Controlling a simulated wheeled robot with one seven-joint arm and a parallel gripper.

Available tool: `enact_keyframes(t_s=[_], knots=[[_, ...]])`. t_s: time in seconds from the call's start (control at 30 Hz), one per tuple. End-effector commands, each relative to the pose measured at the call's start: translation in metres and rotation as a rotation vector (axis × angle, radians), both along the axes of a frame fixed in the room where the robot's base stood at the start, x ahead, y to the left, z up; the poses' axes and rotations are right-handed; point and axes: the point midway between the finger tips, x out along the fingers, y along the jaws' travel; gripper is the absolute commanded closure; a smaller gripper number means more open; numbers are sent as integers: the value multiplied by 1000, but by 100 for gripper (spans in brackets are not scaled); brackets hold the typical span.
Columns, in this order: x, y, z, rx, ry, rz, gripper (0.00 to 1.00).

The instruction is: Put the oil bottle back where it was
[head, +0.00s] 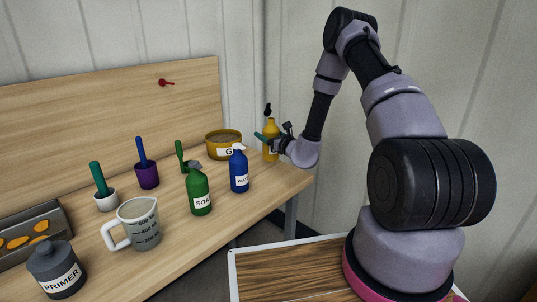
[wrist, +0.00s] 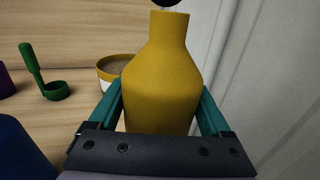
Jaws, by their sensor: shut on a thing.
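A yellow bottle (head: 271,127) with a dark top, which I take for the oil bottle, is upright at the far right end of the bench (head: 262,184). No label shows on its visible side. My gripper (head: 267,141) is shut on it, with the teal fingers on either side of its body. In the wrist view the bottle (wrist: 160,85) fills the middle between the fingers, and its top is cut off by the frame edge. Its base is hidden in the wrist view, and I cannot tell whether it touches the bench.
A yellow tin (head: 211,139) stands left of the bottle. A blue spray bottle (head: 239,178) and a green soap bottle (head: 199,188) stand nearer. A measuring jug (head: 146,236), a primer pot (head: 50,260) and tools in cups are further left. A wall (wrist: 270,90) rises close at right.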

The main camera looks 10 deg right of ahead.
Motion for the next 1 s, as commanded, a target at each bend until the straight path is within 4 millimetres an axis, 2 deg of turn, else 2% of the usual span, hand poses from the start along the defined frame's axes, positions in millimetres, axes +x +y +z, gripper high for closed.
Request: enact_keyframes(t_s=[0.07,0.27,0.5,0.87,0.9,0.93,1.0], knots=[[0,0,-10,0,1,0,100],[0,0,-24,1,0,-1,100],[-1,0,-56,1,0,-1,100],[0,0,-60,-1,-1,-1,100],[0,0,-61,-1,-1,-1,14],[0,0,-60,-1,-1,-1,3],[0,0,-60,-1,-1,-1,0]])
